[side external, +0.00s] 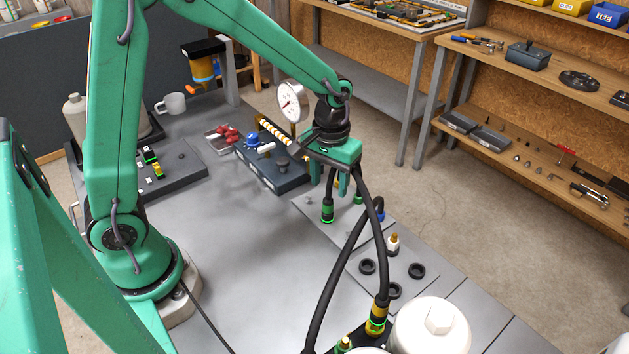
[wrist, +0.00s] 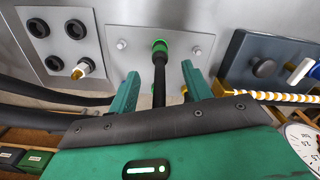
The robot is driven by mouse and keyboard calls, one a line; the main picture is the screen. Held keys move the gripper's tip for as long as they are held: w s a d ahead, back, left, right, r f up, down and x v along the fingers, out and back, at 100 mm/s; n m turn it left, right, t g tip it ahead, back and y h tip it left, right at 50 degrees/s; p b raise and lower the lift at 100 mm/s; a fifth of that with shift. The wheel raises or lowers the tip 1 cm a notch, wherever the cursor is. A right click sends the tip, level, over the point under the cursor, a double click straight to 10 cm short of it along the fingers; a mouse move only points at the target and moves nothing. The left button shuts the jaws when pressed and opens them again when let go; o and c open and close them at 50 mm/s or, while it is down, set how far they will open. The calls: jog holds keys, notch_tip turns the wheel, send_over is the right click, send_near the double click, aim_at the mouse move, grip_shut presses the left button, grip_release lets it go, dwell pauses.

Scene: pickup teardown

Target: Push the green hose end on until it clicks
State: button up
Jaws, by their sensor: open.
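The green hose end (side external: 327,210), a dark fitting with bright green bands, stands at a light grey plate (side external: 313,225) below my gripper (side external: 337,186). In the wrist view the green collar (wrist: 159,46) lies ahead of the fingertips, on the plate between two bolts. Its black hose (wrist: 159,85) runs back between the two fingers of my gripper (wrist: 161,71). The fingers are open, with a gap on each side of the hose. Whether the hose end is fully seated cannot be told. A second small green fitting (side external: 358,198) shows beside it, partly hidden by a finger.
A panel with several black ring ports (side external: 367,267) and a white fitting (side external: 392,244) is nearby. Black hoses (side external: 345,265) loop down to the front. The left bench is mostly clear.

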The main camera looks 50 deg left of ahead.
aim_at(329, 199)
jog(key=shift+f, duration=0.1)
jog(key=shift+f, duration=3.8)
grip_shut()
